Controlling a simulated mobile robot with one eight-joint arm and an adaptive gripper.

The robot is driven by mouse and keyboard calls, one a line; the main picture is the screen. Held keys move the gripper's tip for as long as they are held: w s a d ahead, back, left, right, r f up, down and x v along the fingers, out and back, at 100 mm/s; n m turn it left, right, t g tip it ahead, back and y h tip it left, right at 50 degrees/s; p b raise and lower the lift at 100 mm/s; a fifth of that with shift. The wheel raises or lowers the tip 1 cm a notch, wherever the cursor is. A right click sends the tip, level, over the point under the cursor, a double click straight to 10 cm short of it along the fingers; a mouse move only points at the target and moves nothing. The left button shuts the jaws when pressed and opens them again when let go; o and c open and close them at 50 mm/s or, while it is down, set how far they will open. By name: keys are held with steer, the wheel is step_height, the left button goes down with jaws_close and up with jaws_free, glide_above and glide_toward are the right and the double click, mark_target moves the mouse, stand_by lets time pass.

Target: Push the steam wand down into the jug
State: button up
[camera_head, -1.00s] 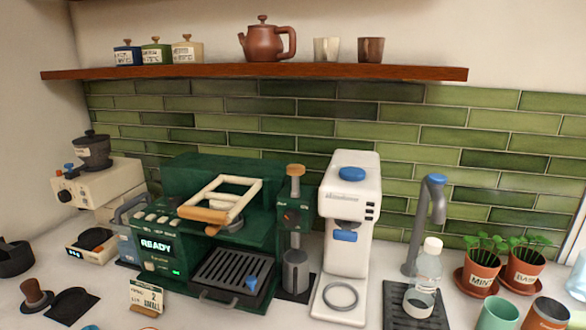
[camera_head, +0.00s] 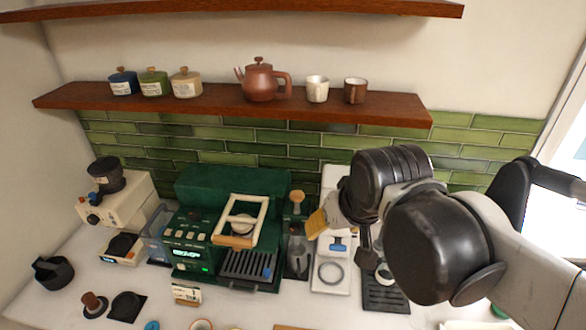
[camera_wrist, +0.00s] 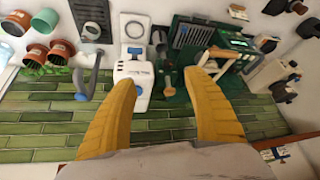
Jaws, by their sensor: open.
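The steam wand unit (camera_head: 296,226) is a narrow dark green fixture to the right of the green espresso machine (camera_head: 232,185), topped by a light wooden knob (camera_head: 297,197). A grey metal jug (camera_head: 299,262) stands under it. How far the wand tip reaches into the jug is too small to tell. My gripper (camera_head: 318,222) is right of the knob in the head view, apart from it as far as I can see. In the wrist view, which is upside down, its two yellow fingers (camera_wrist: 163,80) are spread and empty, with the wand unit between and beyond them.
A white dispenser (camera_head: 331,262) stands just right of the wand unit, partly hidden by my arm. A wooden shelf (camera_head: 215,103) with a teapot (camera_head: 262,80) and cups runs above. A grinder (camera_head: 125,195) stands at left. The front counter holds small items.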

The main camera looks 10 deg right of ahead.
steer(key=w+r+g+p, duration=0.1)
steer(key=w+r, duration=0.4)
steer(key=w, duration=0.2)
steer(key=m+g, duration=0.2)
steer(key=g, duration=0.3)
glide_above(297, 193)
step_height(297, 193, down, 9)
steer(key=shift+s+f, duration=0.15)
step_height(297, 193, down, 11)
steer(key=shift+f+p, duration=0.1)
steer(key=shift+p, duration=0.4)
jaws_close()
